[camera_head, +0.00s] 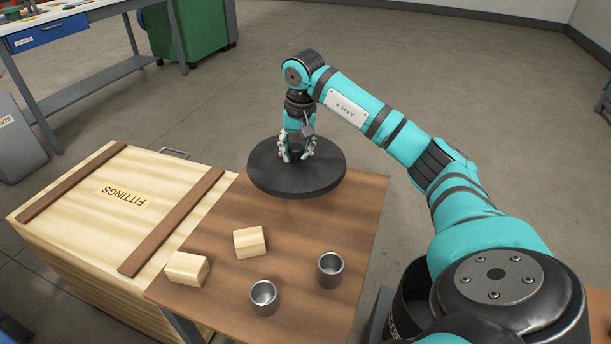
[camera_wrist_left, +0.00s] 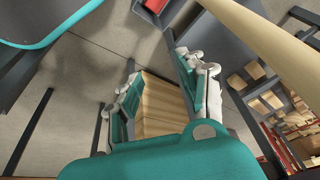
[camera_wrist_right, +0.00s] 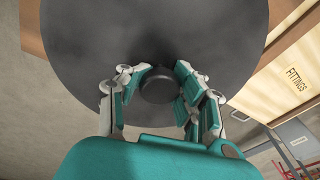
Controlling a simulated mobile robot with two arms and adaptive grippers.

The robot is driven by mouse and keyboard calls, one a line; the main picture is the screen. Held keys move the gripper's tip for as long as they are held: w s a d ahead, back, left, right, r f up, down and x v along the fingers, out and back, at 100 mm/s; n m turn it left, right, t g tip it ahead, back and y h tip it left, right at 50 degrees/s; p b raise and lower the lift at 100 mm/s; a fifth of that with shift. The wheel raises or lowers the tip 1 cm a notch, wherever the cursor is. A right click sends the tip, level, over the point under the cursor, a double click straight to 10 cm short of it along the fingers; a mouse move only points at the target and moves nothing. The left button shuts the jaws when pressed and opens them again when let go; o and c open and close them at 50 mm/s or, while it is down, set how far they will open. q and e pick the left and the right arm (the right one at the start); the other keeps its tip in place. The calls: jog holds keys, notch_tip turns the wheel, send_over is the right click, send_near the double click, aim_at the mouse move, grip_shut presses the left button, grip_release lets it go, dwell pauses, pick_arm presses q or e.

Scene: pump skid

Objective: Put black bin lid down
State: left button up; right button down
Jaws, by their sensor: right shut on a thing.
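The black bin lid (camera_head: 325,178) is a round dark disc, level, at the far end of the brown table (camera_head: 205,235). It reaches past the table's far edge; I cannot tell whether it touches the top. My right gripper (camera_head: 297,155) is above it, shut on its knob. In the right wrist view the lid (camera_wrist_right: 90,50) fills the upper picture, and its round knob (camera_wrist_right: 158,86) is between the fingers of my right gripper (camera_wrist_right: 158,92). My left gripper (camera_wrist_left: 160,85) shows only in the left wrist view, fingers apart, with a wooden surface beyond them.
Two wooden blocks (camera_head: 249,242) (camera_head: 187,269) and two metal cups (camera_head: 330,269) (camera_head: 264,297) stand on the table's near part. A wooden crate marked FITTINGS (camera_head: 110,205) stands close at left. A green bin (camera_head: 195,28) and a workbench (camera_head: 75,50) are farther back.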

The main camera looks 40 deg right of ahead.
aim_at(307, 158)
jog(key=shift+s+d+m, duration=0.1)
jog(key=shift+d+m, duration=0.2)
jog(key=shift+d, duration=0.55)
jog(key=shift+d+f, duration=0.2)
jog(key=shift+d, duration=0.15)
notch_tip(307, 158, down, 3)
jog(key=shift+s+d+b, duration=0.15)
jog(key=shift+b, duration=0.4)
notch_tip(307, 158, down, 3)
jog(key=shift+r, duration=0.2)
notch_tip(307, 158, down, 4)
jog(key=shift+f+b, duration=0.1)
jog(key=shift+b, duration=0.6)
pick_arm(q)
jog(key=w+d+r+t+h, duration=0.1)
jog(key=w+d+t, duration=0.1)
jog(key=w+t, duration=0.2)
jog(key=w, duration=0.3)
jog(key=shift+w, duration=0.3)
jog(key=shift+d, duration=0.1)
jog(key=shift+r, duration=0.1)
pick_arm(e)
jog(key=c, duration=0.9)
grip_release()
